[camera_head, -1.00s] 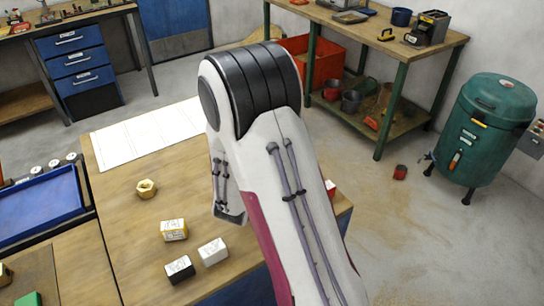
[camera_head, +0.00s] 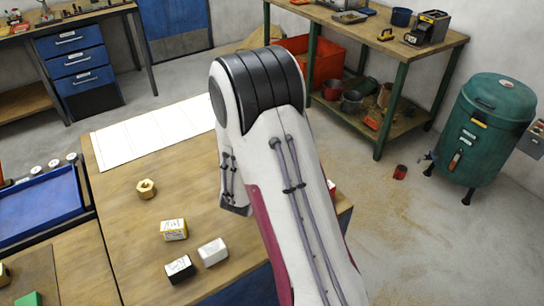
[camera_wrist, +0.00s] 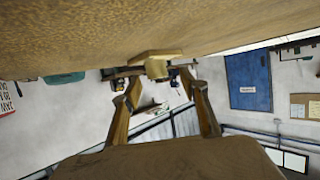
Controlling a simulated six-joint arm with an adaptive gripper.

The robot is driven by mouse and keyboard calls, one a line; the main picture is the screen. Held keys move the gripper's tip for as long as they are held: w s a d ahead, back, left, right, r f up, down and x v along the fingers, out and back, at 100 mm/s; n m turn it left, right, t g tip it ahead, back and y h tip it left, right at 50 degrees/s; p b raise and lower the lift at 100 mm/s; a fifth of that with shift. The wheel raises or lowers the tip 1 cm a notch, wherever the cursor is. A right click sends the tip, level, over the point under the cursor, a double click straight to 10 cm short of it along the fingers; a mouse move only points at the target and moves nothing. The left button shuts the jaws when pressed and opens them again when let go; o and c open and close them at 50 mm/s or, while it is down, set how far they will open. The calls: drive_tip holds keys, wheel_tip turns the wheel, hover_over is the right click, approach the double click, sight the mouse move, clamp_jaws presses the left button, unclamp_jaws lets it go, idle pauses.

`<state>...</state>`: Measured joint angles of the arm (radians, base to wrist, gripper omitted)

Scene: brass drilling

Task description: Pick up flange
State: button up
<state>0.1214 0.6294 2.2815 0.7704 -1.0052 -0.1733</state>
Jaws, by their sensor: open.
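The brass flange (camera_head: 146,188) lies on the wooden table, left of my arm in the head view, with its hole facing up. In the wrist view, which appears upside down, a brass piece that looks like the flange (camera_wrist: 157,66) rests on the tabletop beyond my fingertips, roughly centred between them. My gripper (camera_wrist: 161,90) is open and empty, with its two fingers apart on either side of the line to the flange. The fingers do not appear to touch it. In the head view my arm hides the gripper.
White sheets (camera_head: 150,135) lie along the back. A blue tray (camera_head: 40,205) is at the left. Tabletop around the flange is clear.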

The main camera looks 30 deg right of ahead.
drive_tip(key=shift+w+d+f, duration=0.15)
drive_tip(key=shift+w+d, duration=0.25)
drive_tip(key=shift+d, duration=0.2)
drive_tip(key=shift+w+d+f, duration=0.1)
drive_tip(key=shift+w+d, duration=0.25)
drive_tip(key=shift+d, duration=0.25)
drive_tip(key=shift+x, duration=0.9)
clamp_jaws()
